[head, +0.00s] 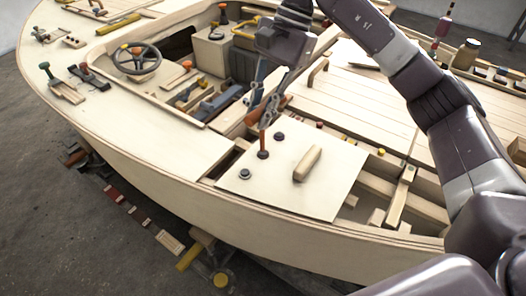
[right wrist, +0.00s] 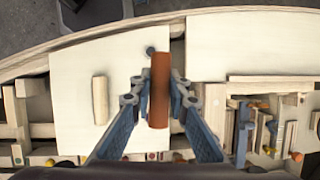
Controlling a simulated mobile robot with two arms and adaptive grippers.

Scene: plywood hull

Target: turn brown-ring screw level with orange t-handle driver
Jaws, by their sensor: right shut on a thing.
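The orange t-handle driver (head: 282,103) is in my right gripper (head: 269,110), above the pale plywood panel (head: 325,185). In the right wrist view its orange handle (right wrist: 159,90) lies between the two blue-grey fingers, which are shut on it. In the head view, a reddish-brown upright piece with a dark brown base, the brown-ring screw (head: 263,154), stands below the driver on the panel. Whether the driver tip sits in it is too small to tell. Two dark screw heads (head: 279,136) (head: 245,174) sit on the same panel. My left gripper is not in view.
A wooden grip block (head: 307,164) stands on the panel, right of the screws. Open framing (head: 398,200) lies to its right. The cockpit with a steering wheel (head: 137,59) is at the back left. Tools and blocks lie along the deck.

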